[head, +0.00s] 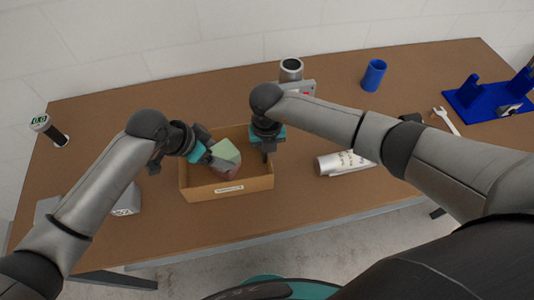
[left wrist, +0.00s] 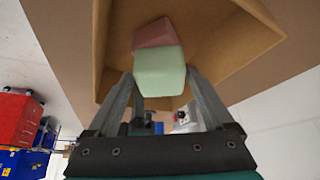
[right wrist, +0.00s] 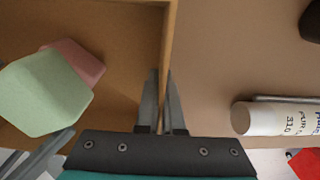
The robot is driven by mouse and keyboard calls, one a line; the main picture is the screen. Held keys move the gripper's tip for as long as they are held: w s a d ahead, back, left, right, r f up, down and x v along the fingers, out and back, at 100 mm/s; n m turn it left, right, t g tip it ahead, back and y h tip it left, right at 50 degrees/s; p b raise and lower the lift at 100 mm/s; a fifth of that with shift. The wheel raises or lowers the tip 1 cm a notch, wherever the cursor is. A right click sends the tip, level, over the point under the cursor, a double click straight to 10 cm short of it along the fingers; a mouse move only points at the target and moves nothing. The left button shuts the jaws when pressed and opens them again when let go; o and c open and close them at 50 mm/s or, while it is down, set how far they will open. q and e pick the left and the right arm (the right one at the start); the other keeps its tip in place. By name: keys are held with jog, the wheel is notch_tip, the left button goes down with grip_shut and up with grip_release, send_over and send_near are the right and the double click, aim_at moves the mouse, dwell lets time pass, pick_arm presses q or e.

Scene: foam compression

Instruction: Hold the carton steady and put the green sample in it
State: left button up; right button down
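The open cardboard carton (head: 257,184) stands on the table, with a label on its front wall. The green sample (head: 226,152) is a faceted block inside the carton's outline. My left gripper (head: 212,153) has its fingers on both sides of it, as the left wrist view shows the green block (left wrist: 159,72) between the fingertips. A pink block (left wrist: 155,33) is right against or just beyond the green one; I cannot tell whether they touch. My right gripper (right wrist: 163,82) is closed on the carton's right wall (right wrist: 168,38), one finger each side.
A white labelled roll (head: 343,163) lies right of the carton. A metal cylinder (head: 291,68) stands behind it. A blue cup (head: 373,75), a wrench (head: 446,121) and a blue fixture (head: 487,97) are farther right. A gauge (head: 49,129) is at far left.

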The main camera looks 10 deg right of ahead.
pick_arm(q)
jog(key=shift+o, duration=0.9)
jog(key=v, duration=1.2)
pick_arm(e)
jog(key=c, duration=1)
grip_release()
jog(key=shift+o, duration=0.2)
jog(key=shift+r, duration=0.1)
notch_tip(320, 180, up, 12)
jog(key=shift+f, duration=0.1)
